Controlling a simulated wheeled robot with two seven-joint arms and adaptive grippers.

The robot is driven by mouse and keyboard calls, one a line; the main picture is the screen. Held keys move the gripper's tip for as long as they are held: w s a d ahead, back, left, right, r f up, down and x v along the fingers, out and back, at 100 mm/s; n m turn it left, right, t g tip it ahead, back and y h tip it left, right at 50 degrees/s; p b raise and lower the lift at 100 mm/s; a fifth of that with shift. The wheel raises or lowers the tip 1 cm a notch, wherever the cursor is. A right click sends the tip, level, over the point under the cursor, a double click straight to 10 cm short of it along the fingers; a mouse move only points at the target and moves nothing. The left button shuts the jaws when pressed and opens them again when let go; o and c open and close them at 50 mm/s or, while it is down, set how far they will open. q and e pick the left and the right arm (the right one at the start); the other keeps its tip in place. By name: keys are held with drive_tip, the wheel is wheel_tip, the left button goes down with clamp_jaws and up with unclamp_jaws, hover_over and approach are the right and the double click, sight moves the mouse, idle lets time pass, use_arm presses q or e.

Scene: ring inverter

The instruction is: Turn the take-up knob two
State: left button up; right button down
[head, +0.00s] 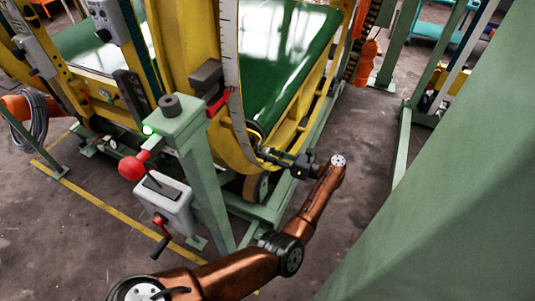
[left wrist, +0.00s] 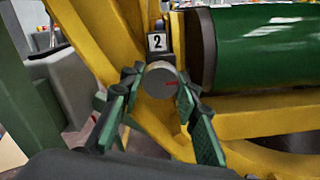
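The take-up knob two (left wrist: 161,82) is a grey round knob with a small red mark on its right side. It sits on the yellow frame, just below a white plate with the number 2 (left wrist: 157,42). My left gripper (left wrist: 160,76) has one green-padded finger on each side of the knob, tips close to its edges. Whether the pads touch it I cannot tell. In the head view my left gripper (head: 270,153) reaches in from the right to the foot of the yellow ring, and the knob is too small to make out. My right gripper is not in view.
A green post (head: 187,123) with a red ball knob (head: 132,167) and a grey box (head: 167,199) stands left of my left arm. A green roller (left wrist: 260,45) lies right of the knob. A large green beam (head: 440,200) fills the right. Floor between is clear.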

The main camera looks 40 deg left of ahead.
use_arm(q)
drive_tip(key=c, duration=0.5)
drive_tip(key=shift+c, duration=0.2)
drive_tip(key=shift+m, duration=0.4)
